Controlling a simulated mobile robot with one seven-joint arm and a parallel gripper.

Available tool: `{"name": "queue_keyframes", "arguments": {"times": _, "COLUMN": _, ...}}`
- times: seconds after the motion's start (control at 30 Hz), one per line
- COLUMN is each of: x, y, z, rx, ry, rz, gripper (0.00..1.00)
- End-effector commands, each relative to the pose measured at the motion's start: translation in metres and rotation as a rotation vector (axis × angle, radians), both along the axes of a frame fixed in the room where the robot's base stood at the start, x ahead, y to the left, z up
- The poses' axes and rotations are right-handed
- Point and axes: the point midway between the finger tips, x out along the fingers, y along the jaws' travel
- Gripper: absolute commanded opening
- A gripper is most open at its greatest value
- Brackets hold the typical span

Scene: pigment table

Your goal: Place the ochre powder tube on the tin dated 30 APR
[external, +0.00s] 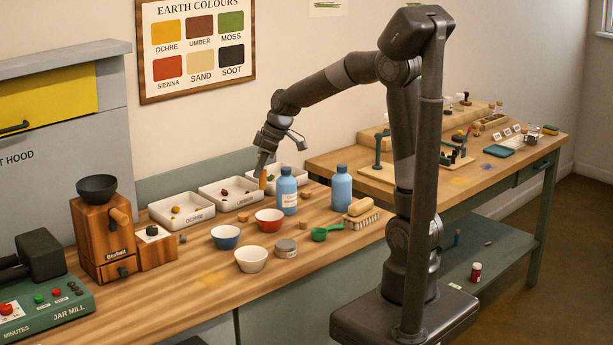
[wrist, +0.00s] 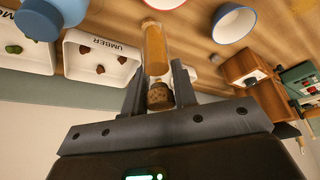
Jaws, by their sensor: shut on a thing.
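My gripper (external: 263,166) is above the back of the near bench, beside the white trays. In the wrist view my gripper (wrist: 157,72) is shut on the ochre powder tube (wrist: 155,48), a clear tube of orange-yellow powder. Its cork (wrist: 160,95) sits between the fingers. The tube (external: 263,181) shows in the external view as a small orange piece under the fingertips. No date reading 30 APR is legible. A small grey tin (external: 286,249) stands at the front of the near bench. Small white cards (external: 507,132) stand on the far table, too small to read.
Two blue bottles (external: 287,190) stand right of my gripper. The umber tray (external: 228,207) and ochre tray (external: 183,225) lie to its left.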

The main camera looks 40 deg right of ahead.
Motion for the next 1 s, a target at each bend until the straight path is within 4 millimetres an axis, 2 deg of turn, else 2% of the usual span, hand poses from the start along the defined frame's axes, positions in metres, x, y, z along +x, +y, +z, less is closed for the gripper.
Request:
{"name": "queue_keyframes", "arguments": {"times": 0.37, "x": -0.073, "y": -0.023, "z": 0.009, "rx": 0.002, "ry": -0.001, "rz": 0.494, "gripper": 0.03}}
{"name": "queue_keyframes", "arguments": {"times": 0.7, "x": -0.157, "y": -0.038, "z": 0.023, "rx": 0.001, "ry": -0.002, "rz": 1.072, "gripper": 0.03}}
{"name": "queue_keyframes", "arguments": {"times": 0.83, "x": -0.182, "y": -0.041, "z": 0.028, "rx": 0.0, "ry": -0.001, "rz": 1.241, "gripper": 0.03}}
{"name": "queue_keyframes", "arguments": {"times": 1.0, "x": -0.198, "y": -0.042, "z": 0.03, "rx": 0.001, "ry": -0.001, "rz": 1.358, "gripper": 0.03}}
